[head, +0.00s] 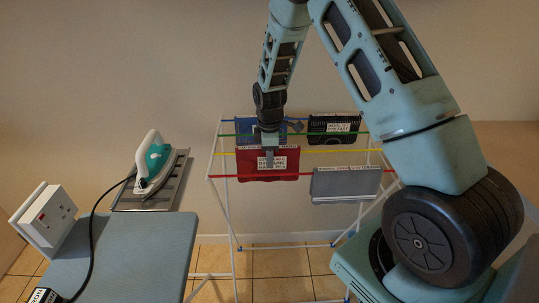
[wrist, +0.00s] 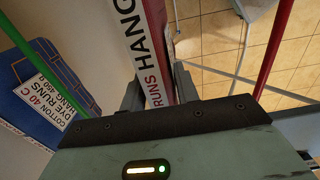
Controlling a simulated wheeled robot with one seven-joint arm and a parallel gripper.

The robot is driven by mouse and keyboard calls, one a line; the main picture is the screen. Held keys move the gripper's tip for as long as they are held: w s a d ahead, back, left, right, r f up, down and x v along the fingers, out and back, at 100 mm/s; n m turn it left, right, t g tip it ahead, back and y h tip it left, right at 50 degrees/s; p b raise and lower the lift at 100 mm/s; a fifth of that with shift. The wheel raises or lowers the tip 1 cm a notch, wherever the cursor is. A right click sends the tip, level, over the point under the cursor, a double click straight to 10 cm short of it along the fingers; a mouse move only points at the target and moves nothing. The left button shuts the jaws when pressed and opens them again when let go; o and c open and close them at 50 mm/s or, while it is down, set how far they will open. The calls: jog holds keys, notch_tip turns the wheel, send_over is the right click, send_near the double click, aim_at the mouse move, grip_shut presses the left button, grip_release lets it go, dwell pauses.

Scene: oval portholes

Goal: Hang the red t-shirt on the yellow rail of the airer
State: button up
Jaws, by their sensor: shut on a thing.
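The red t-shirt (head: 250,172) is a folded, flat red piece with a white label, at the left half of the airer (head: 233,220). My gripper (head: 268,158) points down at it and is shut on its top edge. In the head view the shirt's top edge lines up with the yellow rail (head: 345,151), which shows to either side of it. I cannot tell whether the shirt straddles or rests on the rail. In the wrist view the shirt (wrist: 156,35) runs up between my fingers (wrist: 160,92), its label to the left; the yellow rail cannot be made out.
A blue garment (head: 243,128) hangs behind at the left, a black one (head: 334,128) on the green rail at right, and a grey one (head: 345,184) on the red rail. An ironing board (head: 140,245) with an iron (head: 152,165) stands at the left.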

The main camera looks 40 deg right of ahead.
jog(key=o, duration=1.2)
notch_tip(320, 180, up, 17)
jog(key=b, duration=0.3)
jog(key=s+a+r+m, duration=0.1)
jog(key=s+a, duration=0.4)
jog(key=a, duration=0.4)
jog(key=s+a, duration=0.6)
jog(key=a, duration=0.4)
jog(key=s+a, duration=0.2)
jog(key=s, duration=0.4)
jog(key=s+a+f+m, duration=0.1)
jog(key=s+a, duration=0.2)
jog(key=s, duration=0.4)
jog(key=s+a+f+m, duration=0.1)
jog(key=s+a, duration=0.1)
jog(key=s, duration=0.4)
jog(key=shift+s+a+y, duration=0.3)
